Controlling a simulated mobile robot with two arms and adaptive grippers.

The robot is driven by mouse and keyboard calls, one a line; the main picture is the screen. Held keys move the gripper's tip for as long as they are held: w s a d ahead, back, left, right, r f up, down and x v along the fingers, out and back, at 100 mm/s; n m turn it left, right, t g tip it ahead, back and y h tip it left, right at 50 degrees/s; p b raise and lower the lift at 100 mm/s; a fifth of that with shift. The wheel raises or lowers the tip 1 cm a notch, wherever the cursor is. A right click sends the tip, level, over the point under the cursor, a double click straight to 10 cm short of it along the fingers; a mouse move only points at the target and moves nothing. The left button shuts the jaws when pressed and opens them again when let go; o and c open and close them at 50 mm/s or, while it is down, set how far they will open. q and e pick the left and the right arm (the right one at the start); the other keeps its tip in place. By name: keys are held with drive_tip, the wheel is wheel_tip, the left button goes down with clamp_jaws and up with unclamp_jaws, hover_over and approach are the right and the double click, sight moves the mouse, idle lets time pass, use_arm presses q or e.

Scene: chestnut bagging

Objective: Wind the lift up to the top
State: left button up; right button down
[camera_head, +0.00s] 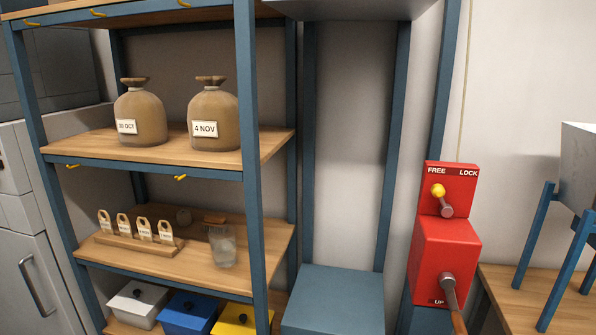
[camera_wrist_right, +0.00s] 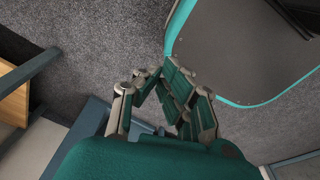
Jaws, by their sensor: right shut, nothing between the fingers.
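The lift is a tall blue frame (camera_head: 397,150) against the wall, with a blue flat-topped block (camera_head: 335,298) low between its posts and a grey slab (camera_head: 350,8) across the top. I cannot tell which of these is the moving platform. The red winch box (camera_head: 444,255) is on the right post. Its crank (camera_head: 454,300) hangs downward beside the "UP" mark. Above, a yellow-knobbed lever (camera_head: 438,190) leans up and left, toward "FREE". My right gripper (camera_wrist_right: 161,76) is shut and empty over the grey floor, away from the winch. My left gripper is out of view.
A shelf unit (camera_head: 249,130) on the left holds two sacks (camera_head: 140,118), a tag rack (camera_head: 140,243), a glass (camera_head: 222,247) and coloured bins (camera_head: 187,315). A wooden table (camera_head: 500,300) with a blue-legged stand (camera_head: 535,235) is right of the winch.

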drive_tip(key=s, duration=0.2)
drive_tip(key=m+t+h+p, duration=0.4)
drive_tip(key=m+t, duration=0.1)
drive_tip(key=t, duration=1.1)
approach(463, 332)
drive_tip(key=s+d+r, duration=0.3)
drive_tip(key=d, duration=0.2)
drive_tip(key=b+x, duration=0.6)
drive_tip(key=x, duration=0.7)
drive_tip(key=a+f, duration=0.1)
drive_tip(key=a, duration=0.1)
drive_tip(key=a+f+b, duration=0.1)
drive_tip(key=a+f, duration=0.1)
drive_tip(key=w+a+f+b, duration=0.1)
drive_tip(key=a+f, duration=0.1)
drive_tip(key=shift+w, duration=0.15)
drive_tip(key=shift+w+d+r, duration=0.1)
drive_tip(key=shift+w+d, duration=0.1)
drive_tip(key=shift+d, duration=0.05)
drive_tip(key=shift+s+d, duration=0.1)
drive_tip(key=shift+d, duration=0.3)
drive_tip(key=shift+d+r, duration=0.1)
drive_tip(key=shift+s+p, duration=0.45)
drive_tip(key=shift+s, duration=0.2)
drive_tip(key=p+v, duration=0.5)
drive_tip(key=v, duration=0.6)
